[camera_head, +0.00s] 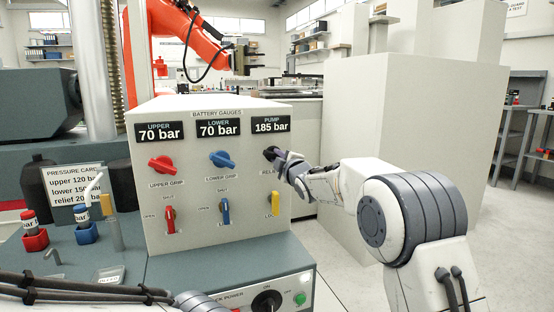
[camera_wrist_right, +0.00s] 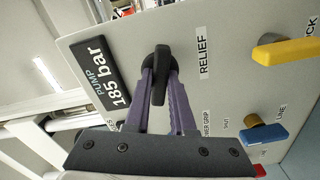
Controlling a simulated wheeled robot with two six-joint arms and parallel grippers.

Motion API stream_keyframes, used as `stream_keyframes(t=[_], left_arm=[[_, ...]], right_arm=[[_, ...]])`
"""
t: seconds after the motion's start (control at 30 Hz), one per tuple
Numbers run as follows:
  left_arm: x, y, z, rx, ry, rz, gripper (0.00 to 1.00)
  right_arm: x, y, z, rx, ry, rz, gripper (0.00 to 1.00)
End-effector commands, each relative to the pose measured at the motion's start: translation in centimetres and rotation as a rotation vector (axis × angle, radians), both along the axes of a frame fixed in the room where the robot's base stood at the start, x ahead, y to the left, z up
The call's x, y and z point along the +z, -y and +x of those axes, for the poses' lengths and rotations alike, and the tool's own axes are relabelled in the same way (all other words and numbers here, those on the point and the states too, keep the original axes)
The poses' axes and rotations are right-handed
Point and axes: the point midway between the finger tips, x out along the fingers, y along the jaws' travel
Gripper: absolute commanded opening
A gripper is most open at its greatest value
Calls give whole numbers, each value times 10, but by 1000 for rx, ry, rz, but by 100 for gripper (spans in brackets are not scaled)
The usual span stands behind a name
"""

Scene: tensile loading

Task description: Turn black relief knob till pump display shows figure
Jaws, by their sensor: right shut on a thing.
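The black relief knob (camera_head: 269,153) is at the right of the gauge panel (camera_head: 180,240), below the pump display (camera_head: 270,125), which reads 185 bar. My right gripper (camera_head: 277,158) is shut on the knob and partly hides it and its label. In the right wrist view, the two purple fingers (camera_wrist_right: 160,75) close on either side of the knob (camera_wrist_right: 160,88), and the pump display (camera_wrist_right: 100,72) also reads 185 bar. The pressure card (camera_head: 75,192) at the left lists upper 120 bar; its lower and relief figures are partly covered. My left gripper is out of view.
Upper (camera_head: 160,131) and lower (camera_head: 218,129) displays read 70 bar, above red (camera_head: 162,164) and blue (camera_head: 222,159) knobs. Red, blue and yellow (camera_head: 275,203) levers sit below. An orange robot arm (camera_head: 190,40) stands behind. Floor at the right is clear.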

Motion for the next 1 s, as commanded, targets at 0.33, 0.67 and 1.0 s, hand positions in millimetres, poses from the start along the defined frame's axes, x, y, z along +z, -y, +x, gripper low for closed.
stream_keyframes(t=[0.33, 0.67, 1.0], left_arm=[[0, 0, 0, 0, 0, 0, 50], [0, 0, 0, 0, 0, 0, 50], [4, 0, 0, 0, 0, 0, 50]], right_arm=[[-1, -1, 0, 2, -2, 0, 52], [0, 4, -11, 1, -2, 1, 52], [1, 22, -65, 0, -1, 1, 52]])
